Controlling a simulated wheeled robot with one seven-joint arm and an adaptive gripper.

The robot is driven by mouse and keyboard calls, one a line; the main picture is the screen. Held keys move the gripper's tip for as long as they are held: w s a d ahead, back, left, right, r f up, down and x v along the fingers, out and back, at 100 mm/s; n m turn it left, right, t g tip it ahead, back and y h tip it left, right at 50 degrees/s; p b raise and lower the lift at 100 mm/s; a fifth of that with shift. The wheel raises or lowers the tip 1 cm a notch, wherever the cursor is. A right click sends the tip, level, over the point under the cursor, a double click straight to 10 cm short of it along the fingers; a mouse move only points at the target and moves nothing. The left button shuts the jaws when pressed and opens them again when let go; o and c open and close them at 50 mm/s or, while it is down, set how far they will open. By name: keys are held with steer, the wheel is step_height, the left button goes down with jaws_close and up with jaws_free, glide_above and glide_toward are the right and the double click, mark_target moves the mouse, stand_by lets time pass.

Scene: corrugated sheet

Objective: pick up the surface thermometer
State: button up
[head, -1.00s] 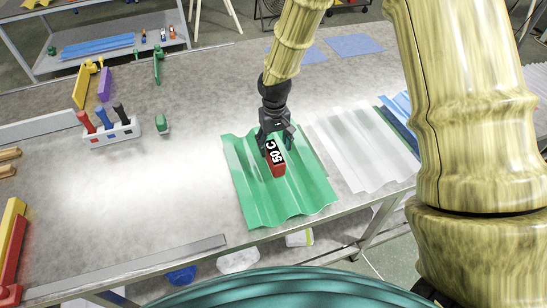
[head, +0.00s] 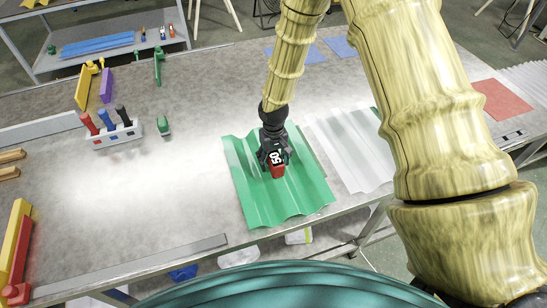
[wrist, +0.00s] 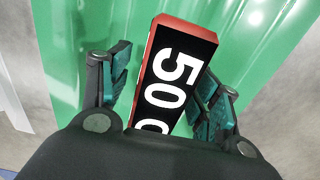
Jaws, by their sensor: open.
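The surface thermometer (head: 277,169) is a small red block with a black face reading "50 C" in white. It lies on the green corrugated sheet (head: 304,192) at the table's front. My gripper (head: 274,158) is directly above it, pointing down, and hides its far part in the head view. In the wrist view the thermometer (wrist: 178,76) sits between the two open fingers of my gripper (wrist: 164,88). The right finger is very close to its side; I cannot tell whether they touch. A gap shows at the left finger. Its lower end is hidden by my gripper body.
A clear corrugated sheet (head: 345,150) lies just right of the green one. A white holder (head: 113,134) with coloured-handled tools and a small green object (head: 163,125) stand to the left. The table between them and the green sheet is clear.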

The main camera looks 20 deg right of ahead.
steer(key=shift+f, duration=0.35)
steer(key=c, duration=1.4)
steer(key=shift+o, duration=0.2)
steer(key=shift+r, duration=0.1)
